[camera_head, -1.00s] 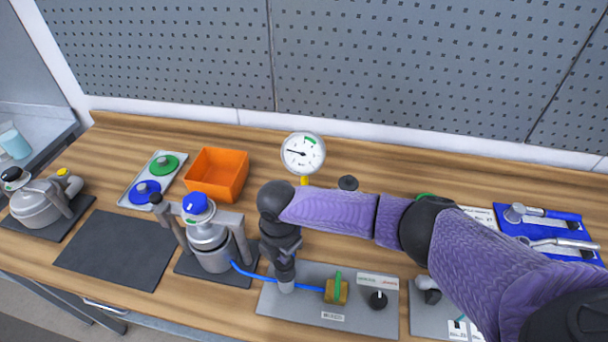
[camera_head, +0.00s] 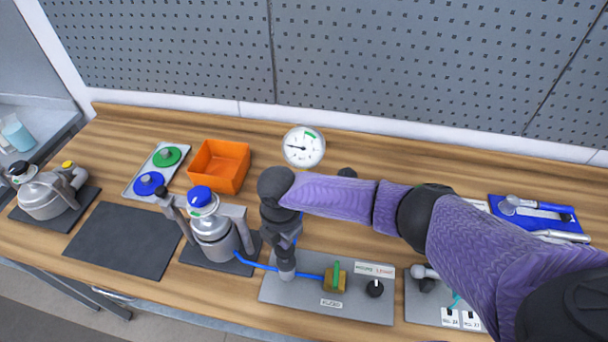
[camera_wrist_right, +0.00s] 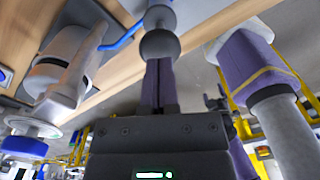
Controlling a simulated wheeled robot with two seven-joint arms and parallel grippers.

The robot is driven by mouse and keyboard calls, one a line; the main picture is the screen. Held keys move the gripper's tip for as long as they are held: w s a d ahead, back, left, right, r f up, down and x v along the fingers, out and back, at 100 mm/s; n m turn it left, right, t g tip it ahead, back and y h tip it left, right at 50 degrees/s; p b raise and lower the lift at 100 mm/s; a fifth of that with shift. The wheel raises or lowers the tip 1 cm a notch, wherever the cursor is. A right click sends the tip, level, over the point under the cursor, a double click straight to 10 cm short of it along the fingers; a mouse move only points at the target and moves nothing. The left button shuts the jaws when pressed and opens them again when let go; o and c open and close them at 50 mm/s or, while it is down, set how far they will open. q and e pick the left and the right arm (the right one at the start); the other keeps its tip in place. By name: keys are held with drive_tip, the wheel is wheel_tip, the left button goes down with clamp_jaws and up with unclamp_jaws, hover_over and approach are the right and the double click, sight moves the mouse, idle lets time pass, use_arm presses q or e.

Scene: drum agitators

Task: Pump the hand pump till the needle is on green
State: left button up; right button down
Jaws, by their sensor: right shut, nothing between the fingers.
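The round white gauge (camera_head: 304,147) stands behind my right arm. Its dark needle points left, and the green band is at the upper right of the dial, away from the needle. My right gripper (camera_head: 284,246) points down over the grey pump plate (camera_head: 335,311); it is shut, with nothing between its fingers. In the right wrist view, the shut purple fingers (camera_wrist_right: 160,85) meet or nearly meet a grey ball knob (camera_wrist_right: 160,45) on a post; whether they touch it I cannot tell. The pump's lower post (camera_head: 287,272) shows below the gripper. My left gripper is out of view.
A brass valve with a green lever (camera_head: 336,276) and a black knob (camera_head: 375,288) sit on the plate. A blue hose (camera_head: 262,267) runs left to a silver pot (camera_head: 214,238). An orange bin (camera_head: 219,166) and a blue tool tray (camera_head: 540,217) stand farther off.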

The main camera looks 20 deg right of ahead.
sight(285, 252)
drive_tip(key=shift+f+b, duration=1.9)
drive_tip(key=shift+f, duration=0.8)
wheel_tip(285, 252, up, 7)
drive_tip(key=p, duration=0.7)
drive_tip(key=shift+f, duration=0.3)
drive_tip(key=shift+f, duration=0.1)
drive_tip(key=shift+f+b, duration=2.7)
drive_tip(key=shift+f, duration=0.35)
wheel_tip(285, 252, up, 6)
drive_tip(key=p, duration=0.6)
drive_tip(key=shift+r, duration=0.25)
drive_tip(key=shift+f, duration=0.1)
